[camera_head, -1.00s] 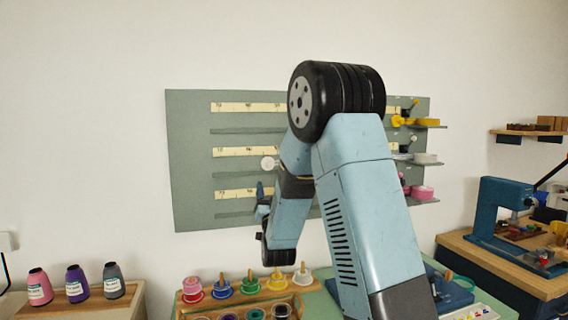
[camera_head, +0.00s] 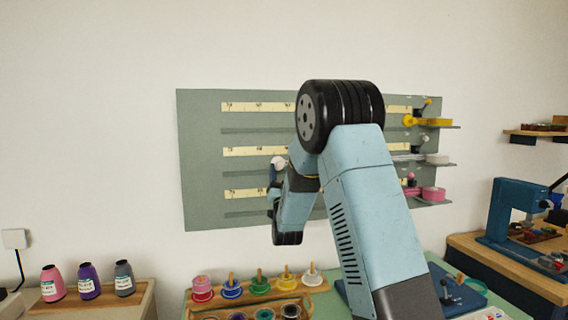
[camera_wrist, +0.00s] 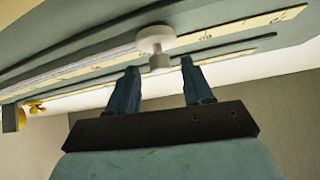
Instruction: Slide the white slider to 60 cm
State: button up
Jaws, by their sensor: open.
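The white slider (camera_wrist: 156,42) is a round white knob on a short stem, on a rail of the grey-green wall board (camera_head: 200,160). It also shows in the head view (camera_head: 279,162), on the middle rail, partly behind my arm. My gripper (camera_wrist: 158,68) is open in the wrist view, one finger on each side of the slider's stem, with gaps between. In the head view my gripper (camera_head: 273,188) is by the slider, mostly hidden by my arm. The middle scale strip (camera_head: 245,151) is cream with marks too small to read.
Rolls of tape stand on side shelves. Below are spools on a rack (camera_head: 260,291), thread cones (camera_head: 88,281) and a blue machine (camera_head: 510,215).

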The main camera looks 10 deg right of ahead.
aim_at(280, 166)
jog(key=shift+x, duration=2.25)
jog(key=shift+c, duration=0.4)
grip_shut()
